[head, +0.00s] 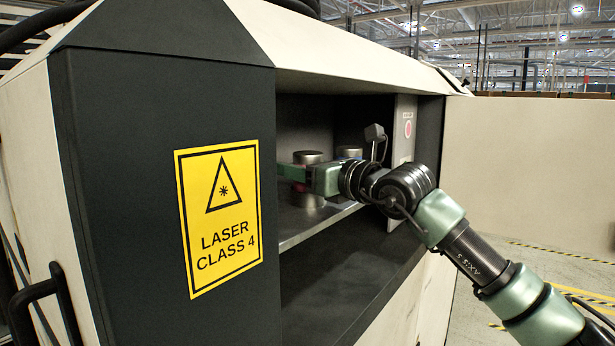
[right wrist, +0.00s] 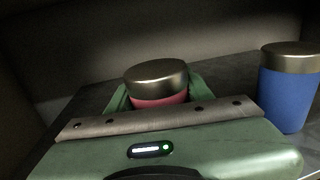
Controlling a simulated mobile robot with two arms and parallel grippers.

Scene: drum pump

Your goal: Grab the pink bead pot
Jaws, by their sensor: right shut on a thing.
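The pink bead pot (right wrist: 158,99) has a metal lid and stands upright between the green fingers of my right gripper (right wrist: 156,96) in the right wrist view. The gripper is shut on it, and its body hides the lower part of the pot. In the head view my right gripper (head: 297,174) reaches into the cabinet opening from the right, across the pot. There the pot's metal lid (head: 308,157) shows above the fingers. My left gripper is not in view.
A blue pot (right wrist: 288,92) with a metal lid stands to the right on the same shelf (head: 292,233). The cabinet's dark panel with a yellow laser sign (head: 219,217) borders the opening on the left. A grey panel with a red button (head: 408,129) is on the right.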

